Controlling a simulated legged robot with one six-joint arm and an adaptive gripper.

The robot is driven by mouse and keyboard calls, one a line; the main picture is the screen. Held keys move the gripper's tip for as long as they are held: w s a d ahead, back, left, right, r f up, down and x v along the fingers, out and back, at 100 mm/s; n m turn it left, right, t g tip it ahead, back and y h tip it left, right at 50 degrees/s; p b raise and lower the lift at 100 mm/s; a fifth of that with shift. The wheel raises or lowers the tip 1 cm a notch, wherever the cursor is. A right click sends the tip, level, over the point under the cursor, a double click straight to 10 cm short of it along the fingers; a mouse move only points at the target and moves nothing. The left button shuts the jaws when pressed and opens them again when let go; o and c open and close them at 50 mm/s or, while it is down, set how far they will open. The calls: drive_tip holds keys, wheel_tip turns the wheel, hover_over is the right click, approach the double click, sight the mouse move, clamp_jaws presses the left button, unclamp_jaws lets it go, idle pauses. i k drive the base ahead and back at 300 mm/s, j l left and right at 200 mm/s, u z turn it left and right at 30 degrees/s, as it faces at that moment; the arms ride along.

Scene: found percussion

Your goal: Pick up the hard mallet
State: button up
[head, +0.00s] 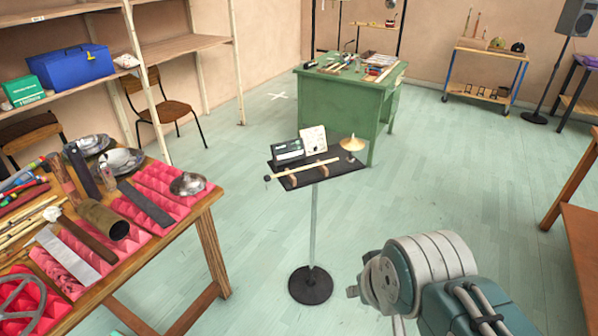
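A small black stand tray (342,170) on a thin pole stands in the middle of the room. A pale wooden stick (306,169) with a small dark head at its left end lies across two brown supports on that tray; it looks like the hard mallet. A soft white-headed mallet (52,213) lies with several sticks on the wooden table at the left. My arm shows at the lower right, in front of the stand and apart from it. The fingers of my gripper are not visible.
The stand's round black base (310,286) sits on the pale green floor. A small cymbal (352,145), a dark device (288,151) and a white panel (313,140) share its tray. The left table (203,222) holds metal percussion on red foam. A green desk (340,106) stands behind.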

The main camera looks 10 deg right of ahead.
sight(267, 178)
drive_tip(key=i+l+u, duration=0.2)
drive_tip(key=i+l, duration=0.35)
drive_tip(key=i+l+u, duration=0.15)
drive_tip(key=i+l, duration=0.45)
drive_tip(key=i+l+u, duration=0.2)
drive_tip(key=i+l, duration=0.35)
drive_tip(key=l, duration=0.2)
